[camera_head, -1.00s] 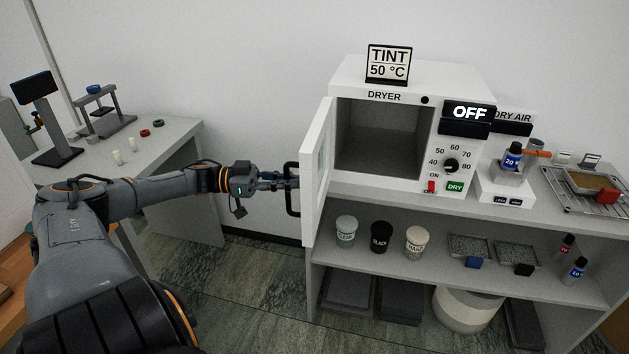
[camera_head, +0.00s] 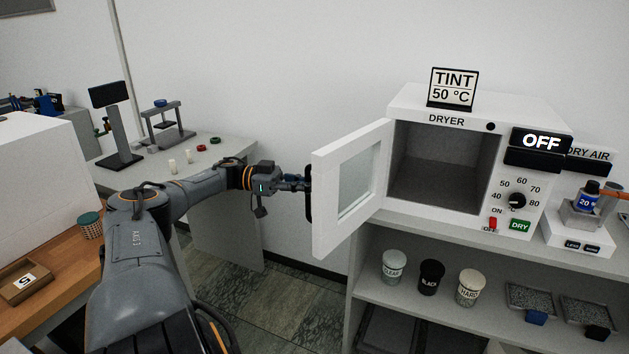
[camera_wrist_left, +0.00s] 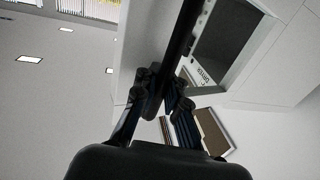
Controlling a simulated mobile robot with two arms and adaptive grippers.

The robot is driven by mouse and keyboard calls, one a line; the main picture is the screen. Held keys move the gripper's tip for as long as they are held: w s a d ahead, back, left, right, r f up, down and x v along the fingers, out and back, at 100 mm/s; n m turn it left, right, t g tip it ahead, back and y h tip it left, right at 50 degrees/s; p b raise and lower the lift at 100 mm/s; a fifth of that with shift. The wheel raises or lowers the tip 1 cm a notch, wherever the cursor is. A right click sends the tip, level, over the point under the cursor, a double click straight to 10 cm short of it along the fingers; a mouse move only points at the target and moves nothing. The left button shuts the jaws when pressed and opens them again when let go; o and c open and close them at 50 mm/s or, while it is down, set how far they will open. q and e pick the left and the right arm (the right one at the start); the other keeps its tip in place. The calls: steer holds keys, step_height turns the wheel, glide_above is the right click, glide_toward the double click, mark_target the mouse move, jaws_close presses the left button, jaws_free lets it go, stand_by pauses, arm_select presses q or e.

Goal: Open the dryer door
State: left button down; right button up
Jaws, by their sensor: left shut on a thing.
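The white dryer (camera_head: 425,103) stands on the shelf unit, and its inside is empty. Its door (camera_head: 325,210), with a glass window, is swung wide open on its left-hand hinge. The black door handle (camera_head: 309,194) is on the door's outer face near its free edge. My left gripper (camera_head: 304,184) is shut on the handle; in the left wrist view the fingers (camera_wrist_left: 165,95) close around the black bar. The door hides part of the handle in the head view. My right gripper is not in view.
On the shelf below are clear, black and hard jars (camera_head: 430,277) and two trays. A sign (camera_head: 453,88) reading TINT 50 °C stands on the dryer. A side table (camera_head: 225,158) with a small press is behind my left arm. The dryer display reads OFF.

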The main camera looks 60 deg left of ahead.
arm_select(q)
steer(key=shift+s+f, duration=0.1)
steer(key=shift+f, duration=0.15)
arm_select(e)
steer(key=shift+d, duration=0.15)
arm_select(q)
steer(key=c, duration=1.5)
jaws_free()
steer(key=shift+s, duration=0.1)
steer(key=shift+c, duration=0.2)
steer(key=shift+o, duration=0.8)
steer(key=shift+s+a+r, duration=0.15)
steer(key=shift+s, duration=0.05)
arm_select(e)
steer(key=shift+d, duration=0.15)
arm_select(q)
steer(key=shift+w, duration=0.1)
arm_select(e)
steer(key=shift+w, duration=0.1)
arm_select(q)
steer(key=v, duration=0.7)
steer(key=shift+s, duration=0.2)
steer(key=shift+a, duration=0.2)
